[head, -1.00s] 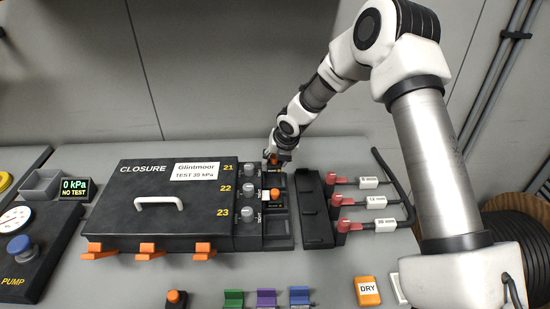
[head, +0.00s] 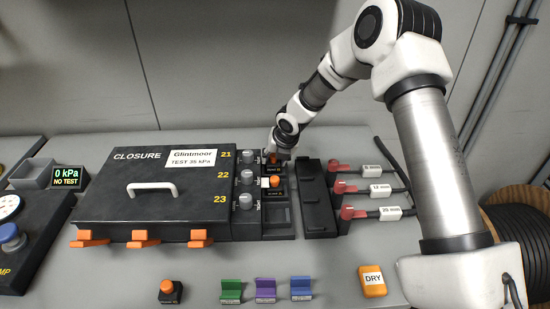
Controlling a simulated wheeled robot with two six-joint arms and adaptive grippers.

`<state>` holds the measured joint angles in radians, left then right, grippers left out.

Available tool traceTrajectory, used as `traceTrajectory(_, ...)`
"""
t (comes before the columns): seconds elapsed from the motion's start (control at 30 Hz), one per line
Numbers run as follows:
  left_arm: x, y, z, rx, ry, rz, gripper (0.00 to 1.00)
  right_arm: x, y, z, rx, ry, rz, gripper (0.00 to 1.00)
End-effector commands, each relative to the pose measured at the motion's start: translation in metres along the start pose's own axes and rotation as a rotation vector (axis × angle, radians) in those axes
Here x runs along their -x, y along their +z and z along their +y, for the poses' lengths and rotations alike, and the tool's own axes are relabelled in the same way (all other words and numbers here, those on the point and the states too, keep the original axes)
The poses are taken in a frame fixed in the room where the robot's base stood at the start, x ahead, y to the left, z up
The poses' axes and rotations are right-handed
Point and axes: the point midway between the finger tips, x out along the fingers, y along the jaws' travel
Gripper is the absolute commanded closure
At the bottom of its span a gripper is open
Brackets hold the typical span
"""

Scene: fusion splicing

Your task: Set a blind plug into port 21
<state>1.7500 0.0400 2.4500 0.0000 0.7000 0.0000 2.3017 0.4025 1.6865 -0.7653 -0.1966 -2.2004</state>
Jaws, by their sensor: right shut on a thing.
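The black closure (head: 146,199) has port numbers 21, 22 and 23 along its right side. Port 21 (head: 248,157) is at the back of that row and shows a grey round fitting, as the two ports in front of it do. A black tray (head: 279,234) stands just right of the ports. My right gripper (head: 276,156) is at the tray's back end, shut on an orange-topped blind plug (head: 273,159). I cannot tell whether this plug touches its slot. A second orange-topped plug (head: 274,182) sits in the middle slot; the front slot is empty. My left gripper is out of view.
A long black block (head: 317,200) and red-ended black cables (head: 346,190) lie right of the tray. Orange latches (head: 143,237) line the closure's front. Green (head: 231,289), purple (head: 265,288) and blue (head: 300,286) holders and an orange DRY box (head: 372,281) stand in front.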

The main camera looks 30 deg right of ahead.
Motion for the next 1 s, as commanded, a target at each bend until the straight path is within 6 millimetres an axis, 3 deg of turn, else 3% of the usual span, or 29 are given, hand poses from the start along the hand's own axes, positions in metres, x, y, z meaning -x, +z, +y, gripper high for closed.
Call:
traceTrajectory(0.43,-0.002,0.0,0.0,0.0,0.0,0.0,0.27,-0.009,-0.004,-0.002,0.002,0.0,0.0,0.9)
traceTrajectory(0.47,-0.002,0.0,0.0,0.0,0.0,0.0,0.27,-0.008,-0.003,-0.002,0.002,0.0,0.0,0.48)
traceTrajectory(0.5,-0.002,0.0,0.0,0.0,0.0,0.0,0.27,-0.008,-0.003,-0.002,0.001,0.0,0.0,0.34)
traceTrajectory(0.53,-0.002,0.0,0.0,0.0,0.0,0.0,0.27,-0.008,-0.003,-0.002,0.001,0.0,0.0,0.26)
traceTrajectory(0.87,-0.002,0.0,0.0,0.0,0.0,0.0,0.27,-0.007,-0.003,-0.001,0.001,0.001,-0.001,0.26)
traceTrajectory(1.0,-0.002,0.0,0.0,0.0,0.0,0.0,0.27,0.006,-0.002,-0.001,-0.001,0.003,-0.002,0.26)
